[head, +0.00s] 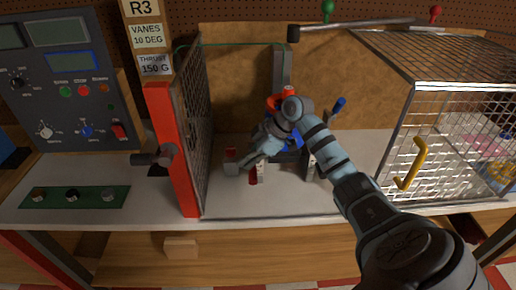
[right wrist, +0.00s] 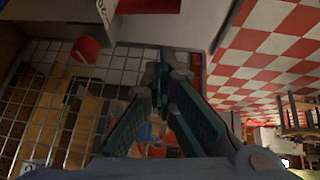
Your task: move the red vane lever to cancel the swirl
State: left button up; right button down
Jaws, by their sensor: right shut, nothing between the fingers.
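My right arm reaches from the lower right into the open rotor enclosure. My right gripper (head: 246,160) is at the rig in the middle, with its fingers pointing down and left. In the right wrist view its fingers (right wrist: 163,62) meet at the tips with nothing between them. A small red piece (head: 231,153) sits on a grey block beside the fingertips, and another red piece (head: 253,176) hangs just below them. I cannot tell which is the vane lever, or whether the gripper touches either. My arm hides much of the rotor. My left gripper is not in view.
A red post (head: 174,150) and open mesh panel (head: 196,120) stand left of the rig. A mesh cage door with a yellow handle (head: 411,162) is on the right. A control panel (head: 72,80) is at the left. A sign (head: 149,36) reads vanes 10 deg, thrust 150 g.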

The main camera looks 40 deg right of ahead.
aim_at(253, 177)
jog(key=f, duration=0.1)
jog(key=d+f, duration=0.1)
jog(key=shift+f, duration=0.35)
jog(key=shift+s+f, duration=0.2)
jog(key=shift+f, duration=0.05)
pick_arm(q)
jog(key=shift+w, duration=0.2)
pick_arm(e)
jog(key=shift+s, duration=0.15)
jog(key=shift+f+p, duration=0.4)
jog(key=shift+f, duration=0.25)
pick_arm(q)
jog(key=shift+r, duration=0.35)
pick_arm(e)
jog(key=shift+d+f, duration=0.1)
jog(key=shift+f, duration=0.1)
